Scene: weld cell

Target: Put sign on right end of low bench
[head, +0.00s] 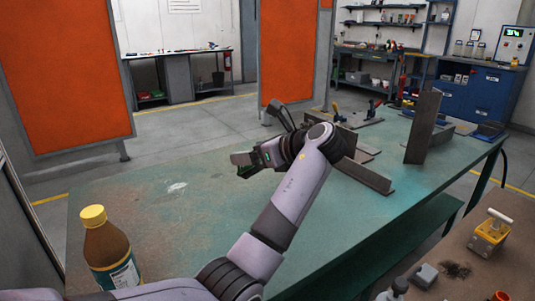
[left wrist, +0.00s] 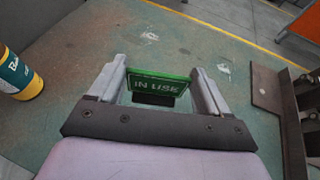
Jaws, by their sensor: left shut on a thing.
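My left gripper (head: 246,162) is above the green table (head: 150,215), its fingers pointing left. In the left wrist view, my left gripper (left wrist: 157,90) is shut on a green sign (left wrist: 158,86) reading "IN USE", with one finger at each side edge. In the head view only a small dark green part of the sign (head: 248,172) shows below the fingers. A brown-topped bench (head: 440,245) is at the lower right, partly cut off by the frame; I cannot tell for certain that it is the low bench. My right gripper is not in view.
A brown bottle with a yellow cap (head: 108,250) stands at the table's near left. Steel plates (head: 422,128) and clamps fill its far right. The table's left middle is clear.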

